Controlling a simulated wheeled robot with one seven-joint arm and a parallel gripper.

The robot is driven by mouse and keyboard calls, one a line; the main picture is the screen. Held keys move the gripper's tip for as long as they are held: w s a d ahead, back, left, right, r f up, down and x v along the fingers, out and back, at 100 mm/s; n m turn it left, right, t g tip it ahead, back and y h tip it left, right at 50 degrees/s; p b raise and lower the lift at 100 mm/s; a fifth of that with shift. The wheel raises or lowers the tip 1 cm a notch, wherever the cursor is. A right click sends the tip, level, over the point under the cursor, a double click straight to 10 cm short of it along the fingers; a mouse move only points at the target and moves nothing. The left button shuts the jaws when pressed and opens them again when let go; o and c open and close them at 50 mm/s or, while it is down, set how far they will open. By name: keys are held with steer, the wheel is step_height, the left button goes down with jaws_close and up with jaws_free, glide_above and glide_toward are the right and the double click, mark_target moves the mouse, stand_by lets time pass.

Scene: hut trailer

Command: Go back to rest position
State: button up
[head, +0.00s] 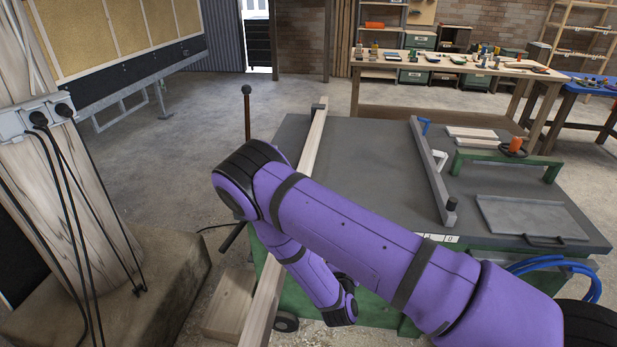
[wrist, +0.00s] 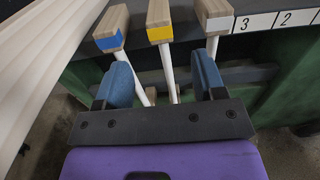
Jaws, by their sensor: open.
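My gripper (wrist: 164,64) shows in the wrist view with its two blue fingers wide apart. Three wooden-headed tools with white handles are just beyond and between the fingers: a blue-ended one (wrist: 111,27), a yellow-ended one (wrist: 159,16) and a white-ended one (wrist: 214,12). The fingers are not closed on any of them. Whether a finger touches a handle cannot be told. In the head view my purple arm reaches down beside the front of the machine table (head: 360,150), and my gripper is hidden there.
A long wooden beam (head: 293,207) lies along the table's left side, close left of my gripper in the wrist view (wrist: 45,50). A wooden post (head: 50,180) with sockets and cables stands at left. Workbenches (head: 450,68) are behind. Open floor (head: 190,140) lies left of the table.

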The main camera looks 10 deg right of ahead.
steer(key=w+a+r+m+g+y, duration=0.1)
steer(key=w+r+m+g, duration=0.2)
steer(key=r+m, duration=0.3)
steer(key=w+a+r+m+g+y, duration=0.1)
steer(key=w+r+m+g, duration=0.25)
steer(key=r+m, duration=0.35)
step_height(320, 180, up, 17)
steer(key=s+d+m+g+y, duration=0.1)
steer(key=s+m+g+y, duration=0.2)
steer(key=m, duration=0.4)
steer(key=s+d+r+m+y, duration=0.1)
steer(key=s+d+r+m, duration=0.2)
steer(key=s+r, duration=0.35)
steer(key=s+d+r+m+y, duration=0.2)
steer(key=s+r+m, duration=0.1)
steer(key=s+r, duration=0.4)
steer(key=s+d+r+m+g+h, duration=0.1)
steer(key=s+d+r+m, duration=0.2)
steer(key=s, duration=0.5)
steer(key=s+d+r+m+g+h, duration=0.1)
steer(key=s+d+r+m, duration=0.2)
steer(key=s, duration=0.6)
steer(key=shift+s+d+r+g, duration=0.1)
steer(key=shift+g, duration=0.15)
